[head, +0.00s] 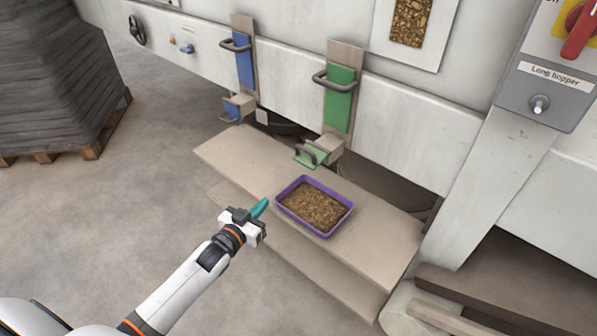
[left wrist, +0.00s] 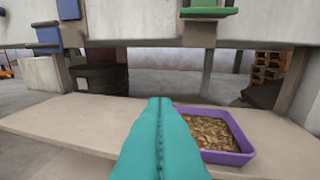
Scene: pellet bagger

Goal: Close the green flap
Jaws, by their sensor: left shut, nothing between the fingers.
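The small green flap (head: 311,157) with a grey handle sits at the mouth of the beige spout (head: 329,145) on the machine front. It sticks out from the spout, roughly flat, and looks open; it also shows at the top of the left wrist view (left wrist: 210,13). A taller green plate (head: 339,100) with a handle is above it. My left gripper (head: 260,207), with teal fingers, is shut and empty, left of the purple tray and apart from the flap. The fingers also show in the left wrist view (left wrist: 160,104). My right gripper is not in view.
A purple tray (head: 325,234) of brown pellets stands on the beige shelf (head: 378,248), below the green flap. A blue plate (head: 244,68) and blue flap (head: 231,112) are to the left. A grey control box (head: 545,95) is at right.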

